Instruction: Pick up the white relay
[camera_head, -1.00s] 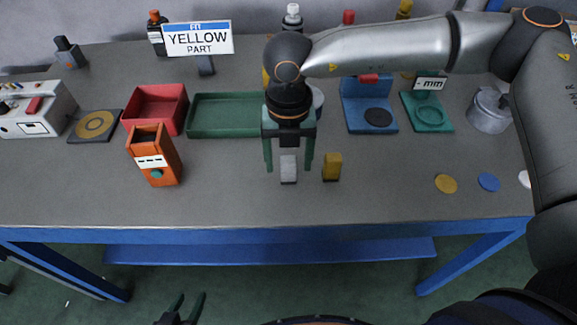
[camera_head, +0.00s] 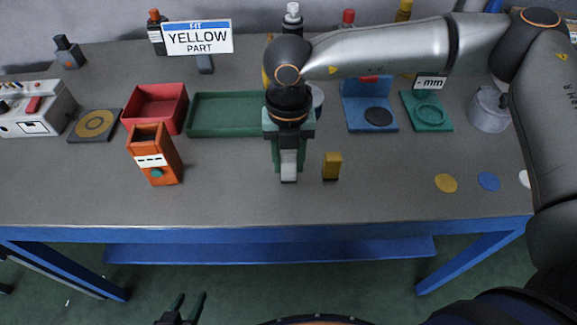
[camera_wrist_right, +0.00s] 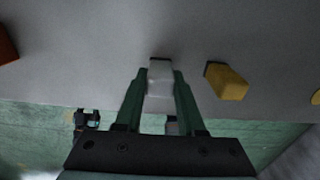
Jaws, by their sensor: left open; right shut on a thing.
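The white relay (camera_head: 289,166) stands upright on the grey table, left of the yellow relay (camera_head: 332,167). My right gripper (camera_head: 288,164) reaches down over it with its green fingers shut on its two sides. In the right wrist view the white relay (camera_wrist_right: 160,80) sits between the fingertips (camera_wrist_right: 160,82), and the yellow relay (camera_wrist_right: 227,82) stands apart to the right. I cannot see clear space under the white relay. My left gripper (camera_head: 187,306) is open and empty at the bottom edge, in front of the table.
An orange holder (camera_head: 154,155) stands to the left. Behind are a red bin (camera_head: 155,107), a green tray (camera_head: 225,131), a blue fixture (camera_head: 369,112) and a green gauge (camera_head: 428,111). A "FIT YELLOW PART" sign (camera_head: 197,38) stands at the back. Yellow and blue discs (camera_head: 488,182) lie right.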

